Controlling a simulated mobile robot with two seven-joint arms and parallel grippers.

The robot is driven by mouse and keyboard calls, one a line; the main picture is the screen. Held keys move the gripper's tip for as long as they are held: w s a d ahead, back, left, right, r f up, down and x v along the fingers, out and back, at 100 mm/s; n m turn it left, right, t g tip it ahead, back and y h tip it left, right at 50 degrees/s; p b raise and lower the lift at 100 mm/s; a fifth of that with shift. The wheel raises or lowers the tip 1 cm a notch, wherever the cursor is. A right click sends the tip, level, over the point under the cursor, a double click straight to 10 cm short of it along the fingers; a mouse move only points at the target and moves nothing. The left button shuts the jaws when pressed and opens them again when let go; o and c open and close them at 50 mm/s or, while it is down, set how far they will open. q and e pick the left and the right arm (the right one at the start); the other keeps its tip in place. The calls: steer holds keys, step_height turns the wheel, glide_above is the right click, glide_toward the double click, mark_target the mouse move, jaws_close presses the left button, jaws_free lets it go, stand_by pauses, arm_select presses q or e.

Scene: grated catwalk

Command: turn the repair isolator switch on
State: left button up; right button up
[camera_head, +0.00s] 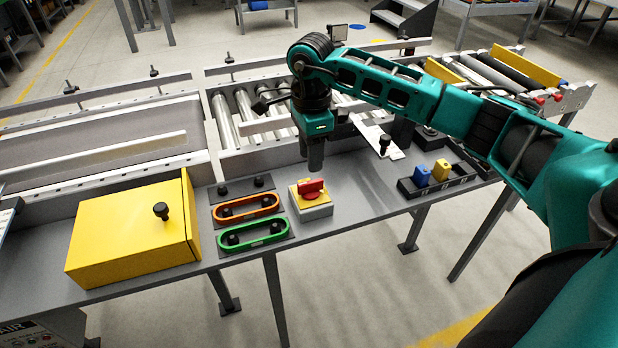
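The isolator switch is a small grey box with a yellow top plate (299,199) and a red rotary knob (311,188), on the grey bench right of the belts. The knob's handle lies roughly left to right in the picture. My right gripper (315,168) points down just above and behind the knob, apparently clear of it. Its fingers show as one dark block, so their gap cannot be seen. It appears to hold nothing. My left gripper is out of view.
An orange loop (247,206) and a green loop (254,235) lie on peg plates left of the switch. A yellow box (125,235) with a black knob stands further left. A black tray (465,182) holds blue and yellow blocks at right. Roller conveyors (240,115) run behind.

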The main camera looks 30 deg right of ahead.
mark_target(310, 181)
step_height(310, 181, down, 7)
steer(key=shift+f, duration=0.1)
stand_by(0.3)
jaws_close()
